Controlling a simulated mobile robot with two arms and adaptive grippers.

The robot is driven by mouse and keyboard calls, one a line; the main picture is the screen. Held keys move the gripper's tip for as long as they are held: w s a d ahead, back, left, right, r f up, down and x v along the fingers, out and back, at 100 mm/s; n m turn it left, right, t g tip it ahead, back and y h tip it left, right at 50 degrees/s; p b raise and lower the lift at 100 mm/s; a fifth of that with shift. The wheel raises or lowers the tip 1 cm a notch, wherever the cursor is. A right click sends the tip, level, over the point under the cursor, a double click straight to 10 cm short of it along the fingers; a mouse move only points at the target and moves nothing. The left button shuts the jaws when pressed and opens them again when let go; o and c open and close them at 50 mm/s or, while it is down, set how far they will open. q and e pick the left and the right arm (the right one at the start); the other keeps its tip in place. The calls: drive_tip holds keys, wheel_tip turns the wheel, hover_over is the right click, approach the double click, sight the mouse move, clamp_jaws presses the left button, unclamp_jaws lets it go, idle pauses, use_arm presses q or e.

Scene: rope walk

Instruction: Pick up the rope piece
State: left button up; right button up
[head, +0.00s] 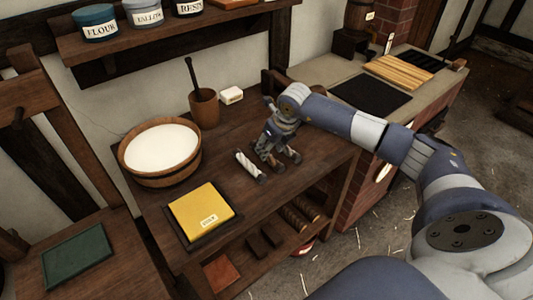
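A short white rope piece (249,166) with dark ends lies on the dark wooden table, right of its middle. My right gripper (284,161) comes in from the right and hangs just to the right of the rope piece, pointing down. Its two fingers are apart with nothing seen between them. The rope piece is outside the fingers. Whether the fingertips touch the table is hard to tell. My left gripper is not in view.
A wooden tub (160,178) with white contents, a brown cup (204,110) with a stick, a white block (231,95) and a yellow block (208,204) on a dark board share the table. A shelf (150,45) with labelled jars hangs above. Brown rolls (296,217) lie underneath.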

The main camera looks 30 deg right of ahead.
drive_tip(key=shift+x, duration=1.55)
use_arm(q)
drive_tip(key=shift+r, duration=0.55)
use_arm(e)
drive_tip(key=shift+r, duration=0.1)
clamp_jaws()
